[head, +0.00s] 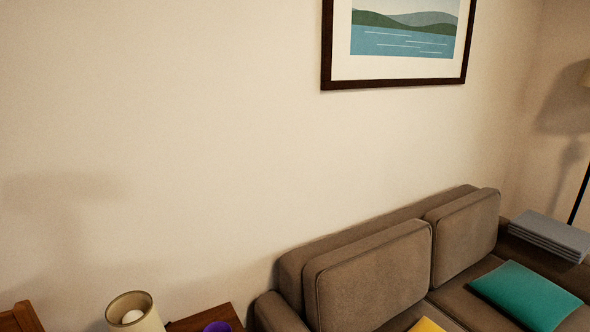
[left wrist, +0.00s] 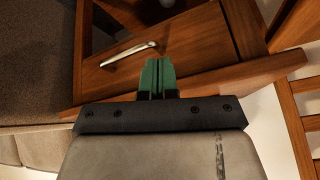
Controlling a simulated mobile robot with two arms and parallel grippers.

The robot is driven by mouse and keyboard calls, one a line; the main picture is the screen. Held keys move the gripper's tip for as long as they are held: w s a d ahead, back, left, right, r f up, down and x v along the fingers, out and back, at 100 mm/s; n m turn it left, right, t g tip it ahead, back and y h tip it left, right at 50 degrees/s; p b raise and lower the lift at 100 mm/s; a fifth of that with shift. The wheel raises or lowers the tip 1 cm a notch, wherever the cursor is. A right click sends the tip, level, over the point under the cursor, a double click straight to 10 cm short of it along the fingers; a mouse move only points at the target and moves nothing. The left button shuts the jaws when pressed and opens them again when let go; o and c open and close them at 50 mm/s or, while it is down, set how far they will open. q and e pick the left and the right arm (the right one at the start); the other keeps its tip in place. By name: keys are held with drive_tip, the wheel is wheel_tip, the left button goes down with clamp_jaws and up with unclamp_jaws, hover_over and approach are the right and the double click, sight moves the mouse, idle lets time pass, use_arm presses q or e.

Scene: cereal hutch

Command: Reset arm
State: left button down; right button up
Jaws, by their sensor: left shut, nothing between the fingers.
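My left gripper (left wrist: 158,76) shows in the left wrist view with its two green fingers side by side, shut and empty. Its fingertips appear in front of a wooden drawer front with a silver handle (left wrist: 128,54); I cannot tell how far apart they are. Neither gripper shows in the head view, and my right gripper is in no view.
In the head view a brown sofa (head: 375,275) with a teal cushion (head: 526,295) and a yellow cushion (head: 426,325) stands along the wall. A lamp (head: 134,312) and a purple object (head: 217,327) are by a wooden side table (head: 203,319). A framed picture (head: 398,75) hangs above.

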use_arm(q)
drive_tip(key=s+d+f+m+g, duration=0.1)
drive_tip(key=s+f, duration=0.4)
drive_tip(key=s, duration=0.5)
drive_tip(key=s+d+f+m+g+h, duration=0.1)
drive_tip(key=s+f+m+g, duration=0.1)
drive_tip(key=s+f, duration=0.4)
drive_tip(key=s+d+f+m+g+h, duration=0.1)
drive_tip(key=s+f, duration=0.4)
drive_tip(key=s, duration=0.9)
drive_tip(key=shift+f, duration=0.4)
